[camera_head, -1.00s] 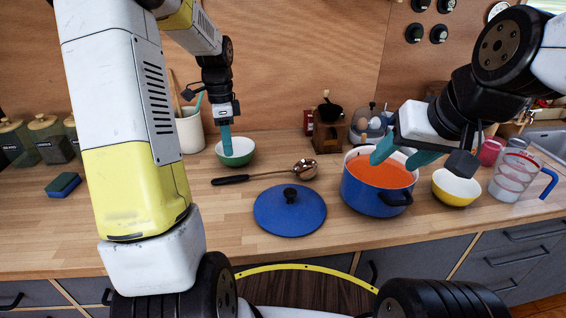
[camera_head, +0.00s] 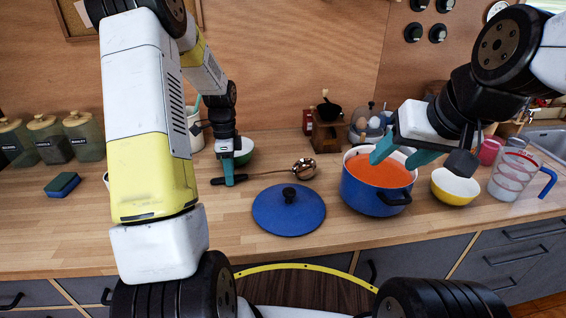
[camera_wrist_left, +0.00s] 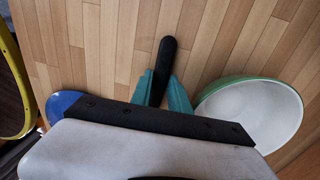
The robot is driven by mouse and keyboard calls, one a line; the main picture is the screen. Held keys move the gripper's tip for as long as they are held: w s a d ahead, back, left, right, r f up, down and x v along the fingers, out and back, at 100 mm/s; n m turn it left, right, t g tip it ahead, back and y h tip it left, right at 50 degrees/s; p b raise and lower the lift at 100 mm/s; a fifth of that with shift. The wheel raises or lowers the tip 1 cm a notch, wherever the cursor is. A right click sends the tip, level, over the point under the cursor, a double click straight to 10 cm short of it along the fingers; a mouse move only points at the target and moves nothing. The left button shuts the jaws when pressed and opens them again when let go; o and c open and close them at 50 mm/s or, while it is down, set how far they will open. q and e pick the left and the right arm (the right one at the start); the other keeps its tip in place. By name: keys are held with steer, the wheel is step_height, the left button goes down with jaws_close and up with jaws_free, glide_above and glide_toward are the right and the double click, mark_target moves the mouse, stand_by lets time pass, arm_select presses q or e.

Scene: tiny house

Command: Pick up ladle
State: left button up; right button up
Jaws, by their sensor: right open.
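The ladle has a black handle (camera_head: 260,174) and a copper-coloured bowl end (camera_head: 304,169), and lies on the wooden counter. My left gripper (camera_head: 229,181) is down at the handle's left end. In the left wrist view the black handle (camera_wrist_left: 164,62) runs between the two teal fingers (camera_wrist_left: 160,88), one on each side and very close to it. Whether both fingers press on it cannot be told. My right gripper (camera_head: 404,155) is open and empty over the blue pot.
A green bowl (camera_head: 245,152) stands just behind my left gripper. A blue lid (camera_head: 289,212) lies in front of the ladle. The blue pot (camera_head: 372,199) with orange contents and a yellow bowl (camera_head: 455,190) are to the right. The counter left of the handle is mostly clear.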

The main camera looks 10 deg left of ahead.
arm_select(q)
jaws_close()
steer(key=shift+r, duration=0.15)
